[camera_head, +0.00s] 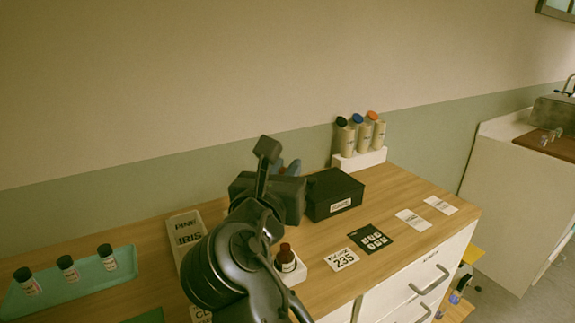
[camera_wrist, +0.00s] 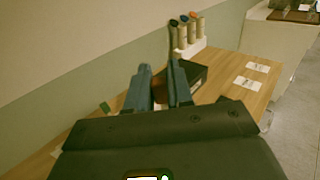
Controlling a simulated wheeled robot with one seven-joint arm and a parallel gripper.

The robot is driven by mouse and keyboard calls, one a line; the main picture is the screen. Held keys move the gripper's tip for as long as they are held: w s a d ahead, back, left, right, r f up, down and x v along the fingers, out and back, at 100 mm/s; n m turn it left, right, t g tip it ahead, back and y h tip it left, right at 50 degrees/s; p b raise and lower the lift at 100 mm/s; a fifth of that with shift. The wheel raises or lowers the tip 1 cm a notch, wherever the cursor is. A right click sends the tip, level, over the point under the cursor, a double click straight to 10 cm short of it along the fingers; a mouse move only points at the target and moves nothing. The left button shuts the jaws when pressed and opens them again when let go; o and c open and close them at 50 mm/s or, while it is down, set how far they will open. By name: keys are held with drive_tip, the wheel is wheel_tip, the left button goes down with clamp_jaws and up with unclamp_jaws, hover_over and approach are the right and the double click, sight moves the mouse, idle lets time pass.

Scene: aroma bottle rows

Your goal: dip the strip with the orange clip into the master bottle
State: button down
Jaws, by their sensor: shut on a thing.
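My gripper (camera_head: 289,167) is raised over the counter, left of the black box. Its two blue-grey fingers also show in the wrist view (camera_wrist: 160,76), with a narrow gap between them. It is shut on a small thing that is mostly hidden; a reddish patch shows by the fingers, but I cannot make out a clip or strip. A brown bottle with a red-brown cap (camera_head: 286,258) stands in a white holder below my gripper, partly behind my arm. I cannot read whether it is the master bottle. An orange-topped tube (camera_head: 378,134) stands in the back rack.
The white rack (camera_head: 346,161) also holds a green-topped and a blue-topped tube. A black box (camera_head: 335,193) stands before it. A teal tray (camera_head: 128,259) with three dark-capped bottles is at left, near a PINE/IRIS box (camera_head: 186,226). Flat cards (camera_head: 342,259) lie at the front right.

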idle(0.4)
drive_tip(key=shift+f, duration=0.1)
drive_tip(key=shift+s+f, duration=0.1)
drive_tip(key=shift+f, duration=1.8)
drive_tip(key=shift+f, duration=0.6)
idle(0.6)
drive_tip(key=shift+f+b, duration=0.55)
drive_tip(key=shift+f, duration=1.55)
idle(0.9)
drive_tip(key=shift+r+p, duration=0.7)
drive_tip(key=shift+r, duration=3.55)
